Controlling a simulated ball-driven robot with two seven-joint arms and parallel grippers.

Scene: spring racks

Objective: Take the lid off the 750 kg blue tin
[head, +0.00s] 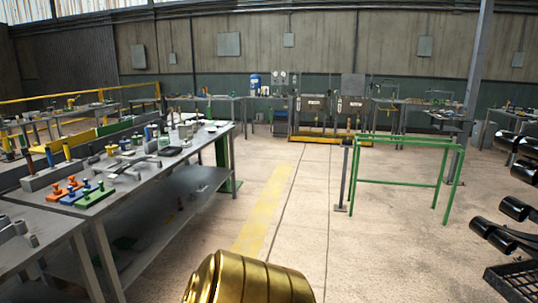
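I cannot make out a tin marked 750 kg or its lid in the head view. A blue container (255,82) stands far off at the back wall, too small to read any marking or to tell whether it is a tin. Small blue pieces (84,190) sit among orange pieces (62,188) and green pieces (96,194) on the near left workbench (205,143). Neither of my grippers is in view.
The left workbench carries several tools and small containers, with a shelf below. A green frame (400,182) stands on the right. Dark cylinders on a rack (505,240) are at the right edge. The concrete floor (300,215) between is open.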

